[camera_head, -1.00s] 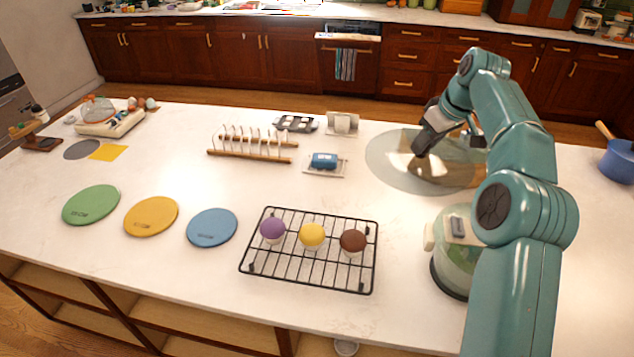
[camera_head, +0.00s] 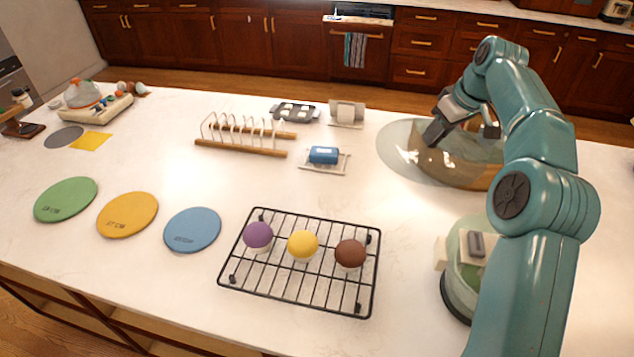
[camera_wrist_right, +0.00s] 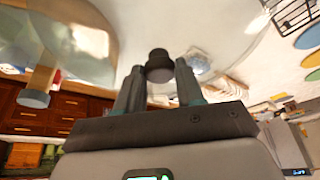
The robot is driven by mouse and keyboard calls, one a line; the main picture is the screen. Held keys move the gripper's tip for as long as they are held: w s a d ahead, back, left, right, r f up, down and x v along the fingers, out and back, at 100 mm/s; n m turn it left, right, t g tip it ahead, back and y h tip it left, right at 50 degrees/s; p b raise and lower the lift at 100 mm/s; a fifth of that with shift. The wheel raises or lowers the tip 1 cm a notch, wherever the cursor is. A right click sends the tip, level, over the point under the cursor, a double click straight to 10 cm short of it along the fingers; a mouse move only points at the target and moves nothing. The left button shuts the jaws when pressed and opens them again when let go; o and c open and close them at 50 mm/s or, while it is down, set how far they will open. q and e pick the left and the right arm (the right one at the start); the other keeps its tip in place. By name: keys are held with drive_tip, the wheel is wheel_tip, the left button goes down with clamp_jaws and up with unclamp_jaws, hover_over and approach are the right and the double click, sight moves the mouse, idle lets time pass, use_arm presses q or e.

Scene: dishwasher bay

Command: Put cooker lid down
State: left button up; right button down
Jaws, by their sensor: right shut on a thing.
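The cooker lid is a large clear glass lid (camera_head: 401,145), tinted brown where the background shows through it, over the right back of the counter. My right gripper (camera_head: 465,128) reaches down to it. In the right wrist view, that gripper's two fingers (camera_wrist_right: 160,78) are closed around the lid's dark knob (camera_wrist_right: 159,62), with pale glass spreading around it. Whether the lid's rim touches the counter cannot be told. A rounded greenish cooker (camera_head: 459,283) with a grey button stands at the front right, partly hidden by my right arm. My left gripper is out of view.
A black wire rack (camera_head: 290,287) with three cupcakes lies front centre. Green, yellow and blue discs (camera_head: 192,230) lie left of it. A wooden dish rack (camera_head: 240,147) and a small tray with a blue item (camera_head: 323,155) stand behind. Bare counter lies between.

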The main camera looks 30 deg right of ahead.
drive_tip(key=shift+w+d+f, duration=0.15)
drive_tip(key=shift+w, duration=0.2)
drive_tip(key=shift+s+a+r, duration=0.1)
drive_tip(key=shift+a+r, duration=0.1)
drive_tip(key=shift+a, duration=0.1)
drive_tip(key=shift+s+a+f+b, duration=0.5)
drive_tip(key=shift+s+a+f, duration=0.15)
drive_tip(key=shift+s, duration=0.2)
drive_tip(key=f, duration=1.1)
drive_tip(key=w+f, duration=0.1)
drive_tip(key=f, duration=0.5)
drive_tip(key=shift+d+f, duration=0.15)
drive_tip(key=shift+d, duration=0.15)
drive_tip(key=shift+s+f, duration=0.2)
drive_tip(key=shift+f, duration=0.05)
drive_tip(key=shift+d+f, duration=0.1)
drive_tip(key=shift+f, duration=0.05)
drive_tip(key=shift+w+f, duration=0.1)
drive_tip(key=c, duration=1)
unclamp_jaws()
drive_tip(key=shift+w+f, duration=0.1)
drive_tip(key=o, duration=0.3)
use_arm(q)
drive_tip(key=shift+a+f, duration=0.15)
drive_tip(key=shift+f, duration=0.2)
use_arm(e)
drive_tip(key=shift+s, duration=0.2)
